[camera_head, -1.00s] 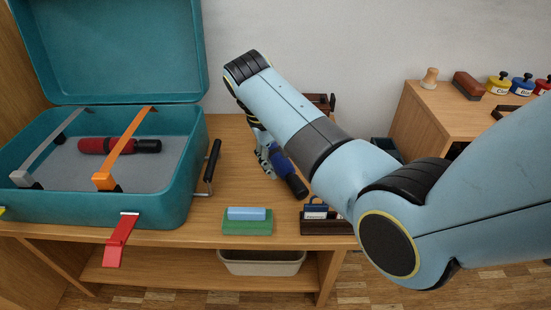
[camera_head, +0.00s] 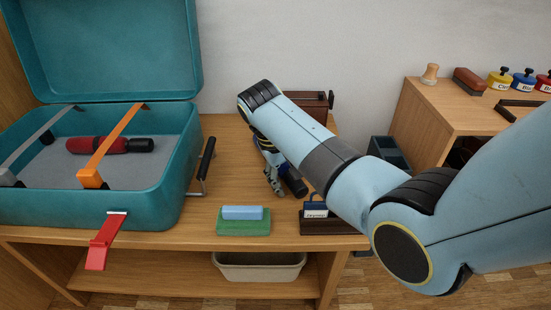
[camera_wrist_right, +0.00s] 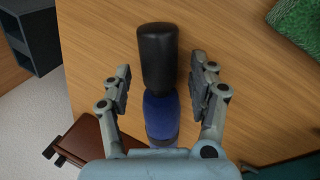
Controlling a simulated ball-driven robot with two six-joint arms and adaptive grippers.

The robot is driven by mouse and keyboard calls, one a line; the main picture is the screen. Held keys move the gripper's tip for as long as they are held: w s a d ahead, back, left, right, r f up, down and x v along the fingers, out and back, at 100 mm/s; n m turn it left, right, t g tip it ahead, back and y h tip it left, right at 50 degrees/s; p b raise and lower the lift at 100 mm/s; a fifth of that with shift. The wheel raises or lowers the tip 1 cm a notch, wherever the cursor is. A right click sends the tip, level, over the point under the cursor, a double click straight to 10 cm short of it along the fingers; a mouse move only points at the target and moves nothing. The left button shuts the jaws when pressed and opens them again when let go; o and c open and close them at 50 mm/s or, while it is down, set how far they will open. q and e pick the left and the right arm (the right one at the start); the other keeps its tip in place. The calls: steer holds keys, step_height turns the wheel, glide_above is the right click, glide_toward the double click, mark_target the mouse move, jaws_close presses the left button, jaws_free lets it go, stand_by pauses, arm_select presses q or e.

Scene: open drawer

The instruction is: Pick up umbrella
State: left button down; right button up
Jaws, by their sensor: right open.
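A folded blue umbrella (camera_head: 294,183) with a black end lies on the wooden table, partly hidden behind my right gripper (camera_head: 271,178) in the head view. In the right wrist view its black end (camera_wrist_right: 157,55) and blue body (camera_wrist_right: 160,112) lie between the two spread fingers of my right gripper (camera_wrist_right: 162,80). Small gaps show on both sides, so the fingers are apart from it. A second folded umbrella, red and black (camera_head: 110,145), lies inside the open teal suitcase (camera_head: 95,208) under an orange strap. My left gripper is not in view.
A green block with a blue top (camera_head: 243,220) sits at the table's front edge. A dark wooden stand (camera_head: 333,222) is to its right. A brown box (camera_head: 310,103) stands behind my right arm. The suitcase handle (camera_head: 206,160) juts rightward.

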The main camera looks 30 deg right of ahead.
jaws_close()
steer(key=shift+r, duration=0.1)
stand_by(0.3)
